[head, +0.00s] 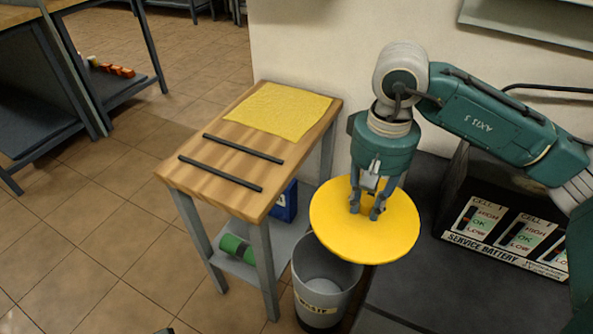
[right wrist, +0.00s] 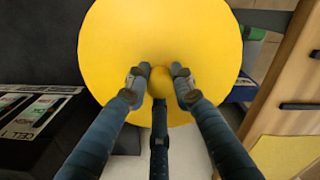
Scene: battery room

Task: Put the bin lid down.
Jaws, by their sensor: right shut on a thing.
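The bin lid (head: 340,232) is a round yellow disc. My right gripper (head: 367,207) is shut on the knob at its middle and holds it roughly level. The lid is above and to the right of the open grey bin (head: 322,300), overlapping its rim in the head view. In the right wrist view the lid (right wrist: 200,30) fills the upper middle, with the fingers of my right gripper (right wrist: 158,82) on either side of the round knob. The bin's label is partly readable. My left gripper does not show clearly in the head view.
A small wooden table (head: 228,155) stands left of the bin, with a yellow cloth (head: 280,107) and two dark bars on top. Its lower shelf holds a green roll (head: 236,248) and a blue box (head: 286,203). A service battery unit (head: 500,235) stands on the right.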

